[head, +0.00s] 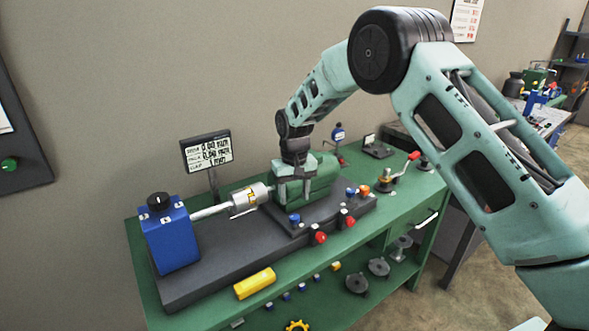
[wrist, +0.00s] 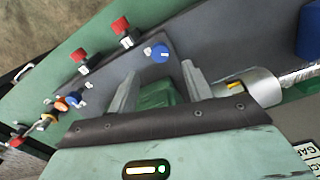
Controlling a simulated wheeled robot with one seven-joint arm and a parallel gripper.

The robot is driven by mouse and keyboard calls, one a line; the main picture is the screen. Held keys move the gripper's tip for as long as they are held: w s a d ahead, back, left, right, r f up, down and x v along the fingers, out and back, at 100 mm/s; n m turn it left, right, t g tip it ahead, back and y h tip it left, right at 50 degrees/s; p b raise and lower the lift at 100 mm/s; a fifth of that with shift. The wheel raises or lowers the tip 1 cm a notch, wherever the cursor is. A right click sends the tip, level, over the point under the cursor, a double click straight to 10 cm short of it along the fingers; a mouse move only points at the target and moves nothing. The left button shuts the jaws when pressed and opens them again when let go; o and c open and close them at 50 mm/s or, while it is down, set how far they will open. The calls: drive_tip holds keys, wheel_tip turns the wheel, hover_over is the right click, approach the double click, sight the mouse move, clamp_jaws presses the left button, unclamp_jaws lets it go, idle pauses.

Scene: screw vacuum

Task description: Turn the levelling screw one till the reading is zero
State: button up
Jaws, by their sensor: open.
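My gripper (head: 296,190) points down over the green pump body (head: 322,182) on the dark base plate. In the wrist view my gripper (wrist: 160,82) is open, with part of the green body (wrist: 157,95) showing between its two grey fingers; I cannot tell whether they touch it. A blue knob (head: 294,218) stands on the plate in front of the gripper and shows just beyond the fingers in the wrist view (wrist: 159,52). Two red knobs (head: 320,237) (head: 348,222) stand along the plate's front edge. No number marking screw one is legible.
A silver coupling (head: 247,197) and shaft join a blue block (head: 170,233) at left. A yellow bar (head: 255,283) lies at the green bench's front. A red-handled lever (head: 400,168) and an orange knob (head: 363,190) are at right. Loose parts fill the lower shelf.

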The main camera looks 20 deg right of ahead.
wheel_tip(320, 180, up, 10)
drive_tip(key=b, duration=0.1)
drive_tip(key=shift+r+b, duration=0.25)
drive_tip(key=shift+b, duration=0.05)
drive_tip(key=s+a+r+n, duration=0.1)
drive_tip(key=s+a, duration=0.2)
drive_tip(key=s, duration=0.3)
drive_tip(key=s+a+r+n+y, duration=0.1)
drive_tip(key=s+a, duration=0.2)
drive_tip(key=s, duration=0.3)
drive_tip(key=s+a+r+n, duration=0.1)
drive_tip(key=s+a, duration=0.2)
drive_tip(key=s, duration=0.4)
drive_tip(key=s+d+f+n, duration=0.1)
drive_tip(key=s+n, duration=0.1)
drive_tip(key=s, duration=0.9)
drive_tip(key=s+d+f+n, duration=0.1)
drive_tip(key=s+f+n, duration=0.1)
drive_tip(key=s, duration=1)
drive_tip(key=shift+d, duration=0.3)
